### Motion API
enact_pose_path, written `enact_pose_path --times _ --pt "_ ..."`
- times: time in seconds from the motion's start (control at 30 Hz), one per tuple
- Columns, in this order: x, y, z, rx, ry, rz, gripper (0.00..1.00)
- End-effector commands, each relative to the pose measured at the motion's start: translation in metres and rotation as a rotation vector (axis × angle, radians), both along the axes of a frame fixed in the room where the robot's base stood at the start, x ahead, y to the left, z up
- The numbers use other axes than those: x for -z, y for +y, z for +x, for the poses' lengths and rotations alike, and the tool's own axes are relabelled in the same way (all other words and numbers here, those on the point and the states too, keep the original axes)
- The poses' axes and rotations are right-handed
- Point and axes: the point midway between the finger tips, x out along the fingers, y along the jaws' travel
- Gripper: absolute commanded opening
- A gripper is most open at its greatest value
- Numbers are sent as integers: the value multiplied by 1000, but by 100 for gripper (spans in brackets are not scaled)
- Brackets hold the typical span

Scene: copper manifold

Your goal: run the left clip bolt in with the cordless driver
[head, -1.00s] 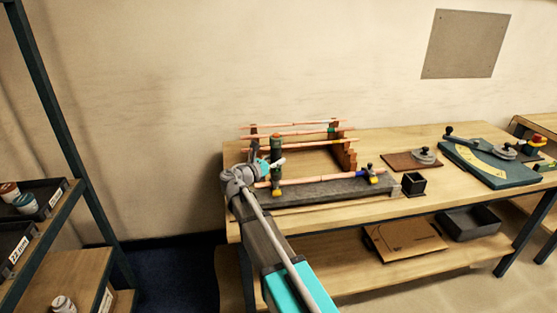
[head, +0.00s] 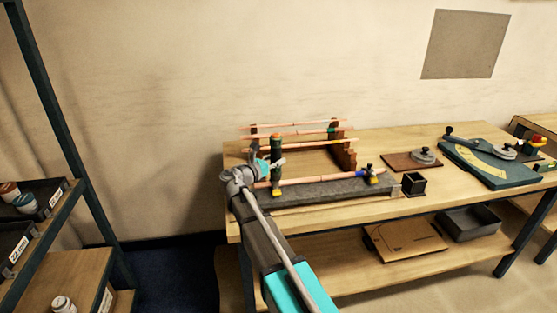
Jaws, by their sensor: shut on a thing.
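The cordless driver (head: 277,146), dark green with an orange top, stands upright over the left end of the grey fixture block. My gripper (head: 271,163) is shut on it from the left. Below the driver, the yellow part of the left clip (head: 276,191) shows on the front copper pipe (head: 320,180). The bolt and the driver's tip are too small to make out, so I cannot tell whether they touch. The right clip (head: 371,177), blue and yellow with a dark knob on top, holds the pipe's other end.
A wooden rack (head: 344,155) with several copper pipes stands behind the fixture block (head: 340,190). A black open box (head: 413,184) stands right of it. Farther right are a brown board (head: 405,162) and a green bending tool (head: 490,167). A shelf unit (head: 85,190) is at the left.

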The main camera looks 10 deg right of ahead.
Motion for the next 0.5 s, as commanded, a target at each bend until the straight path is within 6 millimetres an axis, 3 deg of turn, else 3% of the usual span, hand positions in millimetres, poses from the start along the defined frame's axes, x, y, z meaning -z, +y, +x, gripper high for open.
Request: enact_pose_path --times 0.5 --pt "-26 0 -1 1 1 -1 0"
